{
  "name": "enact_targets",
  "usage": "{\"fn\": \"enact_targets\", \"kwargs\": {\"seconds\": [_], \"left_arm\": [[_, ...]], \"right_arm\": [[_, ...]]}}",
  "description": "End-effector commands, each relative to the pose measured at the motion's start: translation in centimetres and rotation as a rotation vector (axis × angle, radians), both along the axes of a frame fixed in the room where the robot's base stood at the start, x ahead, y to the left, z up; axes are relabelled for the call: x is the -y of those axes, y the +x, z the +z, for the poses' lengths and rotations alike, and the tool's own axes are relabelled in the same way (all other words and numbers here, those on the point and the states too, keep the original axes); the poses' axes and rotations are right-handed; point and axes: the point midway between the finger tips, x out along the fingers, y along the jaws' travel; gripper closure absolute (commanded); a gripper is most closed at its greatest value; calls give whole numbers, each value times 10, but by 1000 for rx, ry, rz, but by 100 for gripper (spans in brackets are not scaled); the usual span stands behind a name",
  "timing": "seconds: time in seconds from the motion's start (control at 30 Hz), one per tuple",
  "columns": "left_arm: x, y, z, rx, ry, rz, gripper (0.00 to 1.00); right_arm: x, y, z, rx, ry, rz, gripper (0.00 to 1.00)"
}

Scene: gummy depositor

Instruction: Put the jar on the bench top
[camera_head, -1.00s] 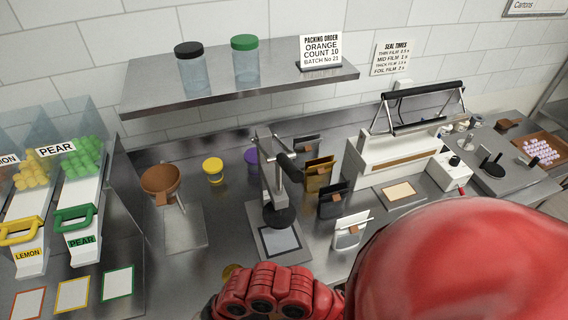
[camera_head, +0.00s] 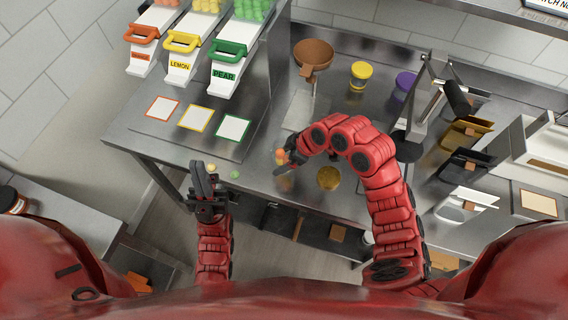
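Which jar is meant, I cannot tell. A jar with a yellow lid (camera_head: 361,72) and one with a purple lid (camera_head: 405,84) stand upright on the steel bench top (camera_head: 255,180). A dark jar with an orange label (camera_head: 14,201) is at the far left, on a lower side surface. My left gripper (camera_head: 204,174) is at the bench's front edge, its dark fingers apart with no jar between them. My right gripper (camera_head: 284,160) is low over the bench beside small orange pieces (camera_head: 281,155); whether it grips them is too small to tell.
Orange, lemon and pear dispensers (camera_head: 228,56) stand at the back left above colour-framed pads (camera_head: 196,117). A brown funnel (camera_head: 313,54) and a gold disc (camera_head: 328,178) are near my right arm. A press (camera_head: 436,95) and pouch stands (camera_head: 465,140) crowd the right. Bench shelves are below.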

Motion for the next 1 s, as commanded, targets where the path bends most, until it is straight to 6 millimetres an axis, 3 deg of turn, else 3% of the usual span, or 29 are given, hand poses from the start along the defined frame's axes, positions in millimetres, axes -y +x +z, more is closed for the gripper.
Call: {"fn": "enact_targets", "kwargs": {"seconds": [0.17,0.4,0.77,0.8,0.83,1.0], "left_arm": [[0,0,-8,1,0,0,100],[0,0,-20,0,0,0,100],[0,0,-23,0,0,0,100],[0,0,-22,0,0,0,100],[0,0,-21,0,0,0,100],[0,0,-21,0,0,0,100]], "right_arm": [[-2,12,-1,4,3,1,100],[-1,10,-37,-3,0,1,100],[-1,11,-39,1,2,0,100],[-1,11,-38,1,2,0,6],[-1,11,-37,1,2,0,0],[-1,11,-37,1,2,0,0]]}}
